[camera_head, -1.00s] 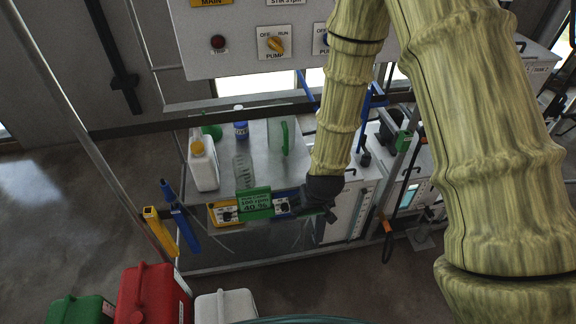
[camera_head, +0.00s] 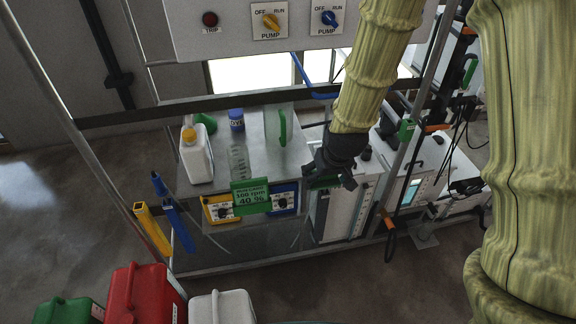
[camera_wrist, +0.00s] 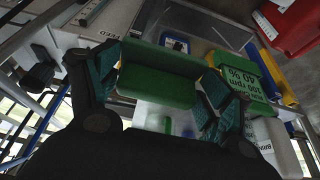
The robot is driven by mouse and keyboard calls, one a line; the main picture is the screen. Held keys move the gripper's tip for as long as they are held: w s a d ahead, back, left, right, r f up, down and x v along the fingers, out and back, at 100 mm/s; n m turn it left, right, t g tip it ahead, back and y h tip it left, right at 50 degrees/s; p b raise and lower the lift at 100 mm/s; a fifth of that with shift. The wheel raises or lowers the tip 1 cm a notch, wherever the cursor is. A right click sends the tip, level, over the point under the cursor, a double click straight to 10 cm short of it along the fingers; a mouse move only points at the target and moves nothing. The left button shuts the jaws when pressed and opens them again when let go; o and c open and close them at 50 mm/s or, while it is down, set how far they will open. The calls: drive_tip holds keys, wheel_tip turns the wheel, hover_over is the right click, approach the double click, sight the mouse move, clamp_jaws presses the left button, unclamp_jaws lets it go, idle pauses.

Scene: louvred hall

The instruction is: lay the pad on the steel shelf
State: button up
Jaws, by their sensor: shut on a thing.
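My gripper (camera_head: 328,180) is beside the front right corner of the steel shelf (camera_head: 268,166), tilted downward. In the wrist view my gripper (camera_wrist: 155,88) is shut on a green pad (camera_wrist: 158,78), held between its two fingers. The shelf carries a white jug with a yellow cap (camera_head: 196,155), a clear bottle (camera_head: 238,163), a blue-capped container (camera_head: 236,120) and a green-handled clear panel (camera_head: 283,128). Its front right part looks bare.
A green sign (camera_head: 250,197) with yellow and blue control boxes hangs at the shelf front. A steel post (camera_head: 412,120) and white cabinets stand to the right. The pump panel (camera_head: 300,25) is above. Red (camera_head: 145,295), green and white cases stand at the lower left.

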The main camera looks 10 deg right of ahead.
drive_tip(key=p, duration=0.4)
hover_over(288, 165)
drive_tip(key=s, duration=0.2)
drive_tip(key=shift+w+a+f, duration=0.1)
drive_tip(key=shift+w+f, duration=0.1)
drive_tip(key=shift+f, duration=0.5)
drive_tip(key=shift+f+p, duration=0.4)
drive_tip(key=shift+f, duration=1.35)
drive_tip(key=shift+f, duration=0.15)
drive_tip(key=o, duration=1)
drive_tip(key=shift+c, duration=0.2)
drive_tip(key=shift+s+r, duration=0.1)
drive_tip(key=shift+r, duration=0.55)
drive_tip(key=b+v, duration=0.2)
drive_tip(key=v, duration=0.9)
